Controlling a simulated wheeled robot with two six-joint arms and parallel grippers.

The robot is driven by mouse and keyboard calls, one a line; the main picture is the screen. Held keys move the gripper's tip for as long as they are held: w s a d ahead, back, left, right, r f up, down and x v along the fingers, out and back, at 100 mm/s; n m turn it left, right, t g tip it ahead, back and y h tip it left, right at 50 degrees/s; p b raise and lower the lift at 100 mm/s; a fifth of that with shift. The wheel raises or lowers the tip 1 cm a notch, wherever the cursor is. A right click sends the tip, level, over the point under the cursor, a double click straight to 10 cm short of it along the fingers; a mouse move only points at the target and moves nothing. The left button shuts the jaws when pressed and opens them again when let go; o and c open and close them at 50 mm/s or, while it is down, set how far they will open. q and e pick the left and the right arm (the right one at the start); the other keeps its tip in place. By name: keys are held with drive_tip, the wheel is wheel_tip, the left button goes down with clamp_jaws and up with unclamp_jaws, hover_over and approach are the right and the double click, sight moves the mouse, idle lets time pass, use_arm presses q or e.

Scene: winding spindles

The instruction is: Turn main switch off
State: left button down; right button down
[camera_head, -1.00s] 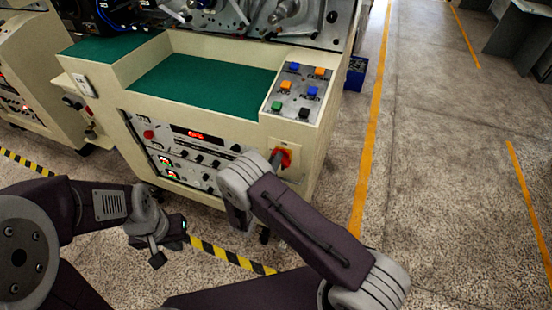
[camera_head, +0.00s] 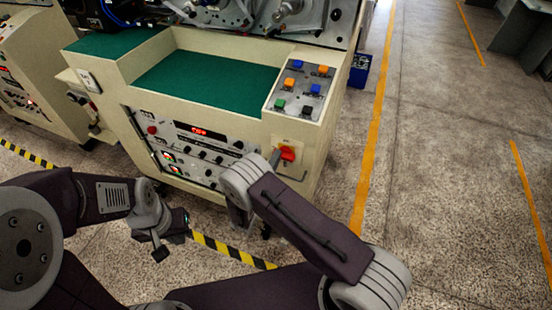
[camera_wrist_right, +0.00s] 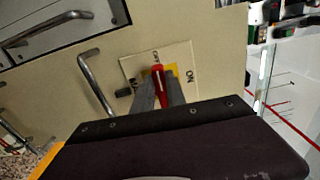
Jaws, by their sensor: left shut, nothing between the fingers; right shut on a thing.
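The main switch (camera_head: 287,153) is a red handle on a yellow and pale plate, on the machine's front at the lower right. In the right wrist view the red handle (camera_wrist_right: 157,76) stands near upright in the picture. The word ON is on the plate to its right; a small label above it is hard to read. My right gripper (camera_wrist_right: 159,88) is shut on the red handle, one grey finger on each side. In the head view my right arm hides most of that gripper. My left gripper (camera_head: 170,238) is shut and empty, low in front of the machine.
A bent metal handle (camera_wrist_right: 97,85) sticks out beside the switch plate. The control panel (camera_head: 197,150) with knobs is left of the switch. A panel of coloured buttons (camera_head: 303,90) is above it. Free floor (camera_head: 440,180) lies to the right.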

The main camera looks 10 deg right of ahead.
drive_tip(key=shift+f+n, duration=0.1)
drive_tip(key=shift+n, duration=0.2)
drive_tip(key=c, duration=1.4)
unclamp_jaws()
drive_tip(key=shift+o, duration=0.2)
drive_tip(key=v, duration=0.9)
